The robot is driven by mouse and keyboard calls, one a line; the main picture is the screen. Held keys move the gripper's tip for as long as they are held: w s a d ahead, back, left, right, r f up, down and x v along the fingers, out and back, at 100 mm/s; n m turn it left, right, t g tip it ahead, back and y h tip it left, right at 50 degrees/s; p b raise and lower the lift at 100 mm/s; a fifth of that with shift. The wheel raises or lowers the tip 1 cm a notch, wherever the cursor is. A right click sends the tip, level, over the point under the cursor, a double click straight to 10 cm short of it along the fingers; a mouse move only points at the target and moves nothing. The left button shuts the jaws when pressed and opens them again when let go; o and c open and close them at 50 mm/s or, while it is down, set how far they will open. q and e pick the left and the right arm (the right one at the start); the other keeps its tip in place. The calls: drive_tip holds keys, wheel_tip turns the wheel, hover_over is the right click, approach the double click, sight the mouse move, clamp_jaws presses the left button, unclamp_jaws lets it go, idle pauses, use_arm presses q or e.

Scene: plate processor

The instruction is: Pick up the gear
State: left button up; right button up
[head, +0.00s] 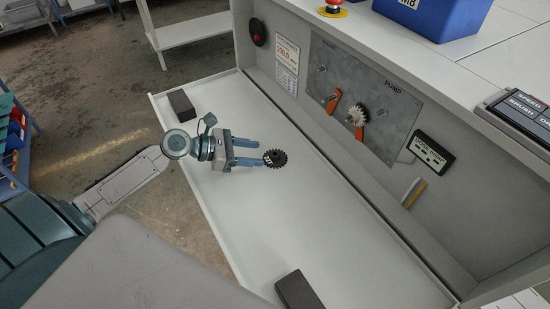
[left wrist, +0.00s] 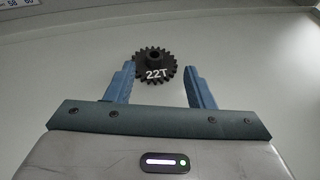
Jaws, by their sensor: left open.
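A black toothed gear (head: 275,158) lies on the white tray-like shelf (head: 330,230) of the machine. In the left wrist view the gear (left wrist: 155,68) shows the white marking "22T" and a raised central hub. My left gripper (head: 258,153) is open, with its blue fingers pointing at the gear. In the left wrist view the fingertips (left wrist: 158,68) are on either side of the gear's near part, with a gap on the right side. I cannot tell whether the left finger touches it. My right gripper is not in view.
Dark blocks lie on the shelf at the far left (head: 182,105) and near end (head: 298,291). The shelf around the gear is clear.

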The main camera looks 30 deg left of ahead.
sight(278, 154)
use_arm(q)
drive_tip(key=shift+w+a+x, duration=0.15)
drive_tip(key=shift+x, duration=1.05)
drive_tip(key=shift+w+a+x, duration=0.1)
drive_tip(key=shift+a+x, duration=0.05)
drive_tip(key=shift+x, duration=1)
drive_tip(key=shift+w+d+f, duration=0.25)
drive_tip(key=shift+d+f, duration=0.05)
drive_tip(key=shift+d, duration=0.05)
clamp_jaws()
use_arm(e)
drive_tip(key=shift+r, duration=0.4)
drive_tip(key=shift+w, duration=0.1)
